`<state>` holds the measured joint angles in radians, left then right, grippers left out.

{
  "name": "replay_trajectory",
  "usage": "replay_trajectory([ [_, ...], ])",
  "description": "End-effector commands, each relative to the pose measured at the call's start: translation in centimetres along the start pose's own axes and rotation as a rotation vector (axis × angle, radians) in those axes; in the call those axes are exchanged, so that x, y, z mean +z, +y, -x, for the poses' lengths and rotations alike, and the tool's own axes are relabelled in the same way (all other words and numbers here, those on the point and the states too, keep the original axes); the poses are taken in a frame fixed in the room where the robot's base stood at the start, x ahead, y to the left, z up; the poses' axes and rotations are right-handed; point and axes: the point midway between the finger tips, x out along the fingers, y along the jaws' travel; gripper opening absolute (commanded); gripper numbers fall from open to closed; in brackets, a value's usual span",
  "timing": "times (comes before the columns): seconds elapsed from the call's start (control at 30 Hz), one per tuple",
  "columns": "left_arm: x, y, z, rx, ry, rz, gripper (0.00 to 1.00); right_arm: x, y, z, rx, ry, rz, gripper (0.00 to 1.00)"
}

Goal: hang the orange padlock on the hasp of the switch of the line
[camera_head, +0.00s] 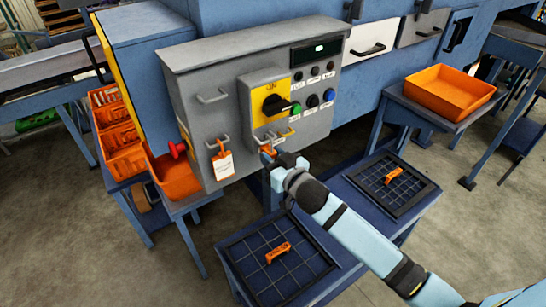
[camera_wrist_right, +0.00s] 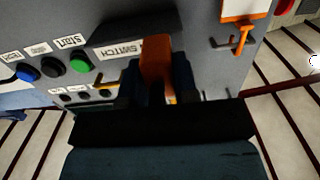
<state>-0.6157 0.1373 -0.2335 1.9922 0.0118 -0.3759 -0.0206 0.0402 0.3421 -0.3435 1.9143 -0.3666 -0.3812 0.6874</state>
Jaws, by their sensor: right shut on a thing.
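The orange padlock (camera_head: 266,149) is held between the fingers of my right gripper (camera_head: 270,156), just below the switch of the grey control box. In the wrist view the padlock (camera_wrist_right: 157,62) stands between the dark fingers, in front of the "SWITCH" label. The switch (camera_head: 273,104) has a black knob on a yellow plate. The hasp (camera_head: 272,136) is a small part at the bottom of the switch housing, just above the padlock. Whether padlock and hasp touch cannot be told; the shackle is mostly hidden. My left gripper is out of view.
A white tag with an orange hanger (camera_head: 222,163) hangs on a hook left of the switch. Buttons (camera_head: 313,101) sit right of it. A red knob (camera_head: 177,149) sticks out at the box's left side. Dark grid trays (camera_head: 245,240) with orange pieces lie below; an orange bin (camera_head: 448,92) stands right.

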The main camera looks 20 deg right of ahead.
Motion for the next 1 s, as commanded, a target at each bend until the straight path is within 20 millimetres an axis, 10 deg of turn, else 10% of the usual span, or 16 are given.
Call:
replay_trajectory([
  [0.27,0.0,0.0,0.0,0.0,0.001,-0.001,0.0,0.0,0.0,0.0,0.0,0.001,0.0,0.07],
  [0.3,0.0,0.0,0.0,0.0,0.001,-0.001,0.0,0.0,0.0,0.0,0.0,0.001,0.0,0.32],
  [0.43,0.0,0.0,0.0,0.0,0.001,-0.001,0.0,0.0,0.0,0.0,0.0,0.001,0.0,0.57],
  [0.77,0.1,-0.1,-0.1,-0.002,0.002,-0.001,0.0,0.2,0.0,0.4,0.0,-0.001,0.0,0.57],
  [1.0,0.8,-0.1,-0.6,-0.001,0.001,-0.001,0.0,0.4,0.0,4.5,-0.001,-0.001,-0.001,0.57],
])
